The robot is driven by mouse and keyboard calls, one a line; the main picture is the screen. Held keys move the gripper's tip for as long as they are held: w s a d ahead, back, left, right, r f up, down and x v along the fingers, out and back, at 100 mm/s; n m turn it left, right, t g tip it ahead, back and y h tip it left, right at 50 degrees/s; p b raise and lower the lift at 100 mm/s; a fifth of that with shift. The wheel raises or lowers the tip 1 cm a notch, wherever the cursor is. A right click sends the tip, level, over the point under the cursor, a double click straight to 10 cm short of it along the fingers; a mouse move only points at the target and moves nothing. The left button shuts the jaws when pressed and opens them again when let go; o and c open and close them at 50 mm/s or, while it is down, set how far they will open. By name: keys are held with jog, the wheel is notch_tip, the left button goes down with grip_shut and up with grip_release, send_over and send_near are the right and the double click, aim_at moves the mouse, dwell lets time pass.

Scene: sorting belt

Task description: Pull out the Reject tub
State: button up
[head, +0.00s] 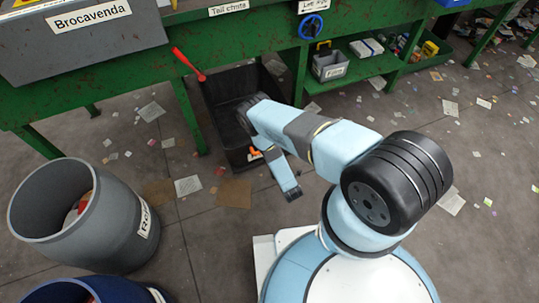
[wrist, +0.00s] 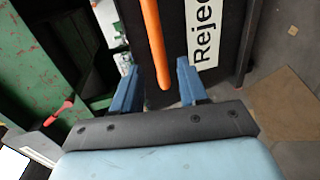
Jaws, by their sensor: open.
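The Reject tub (head: 237,158) is a black, open-topped tub standing on the floor under the green bench. Its front has an orange handle (head: 255,152) and a white label (head: 262,149), partly hidden by my arm. In the wrist view, the tub's dark front (wrist: 229,50) carries a label (wrist: 201,30) whose visible letters read "Rejec". The orange handle (wrist: 152,40) runs down the picture between the blue fingers of my gripper (wrist: 157,66). My gripper is open, with a gap on each side of the handle. I cannot tell whether the handle lies fully between the fingertips in depth.
The green bench (head: 140,88) stands over the tub, with a red lever (head: 188,65) beside it and a blue handwheel (head: 311,27). A grey bin (head: 120,235) and a blue bin (head: 120,292) stand at left. Flat scraps litter the floor before the tub.

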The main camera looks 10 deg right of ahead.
jog(key=shift+v, duration=2.5)
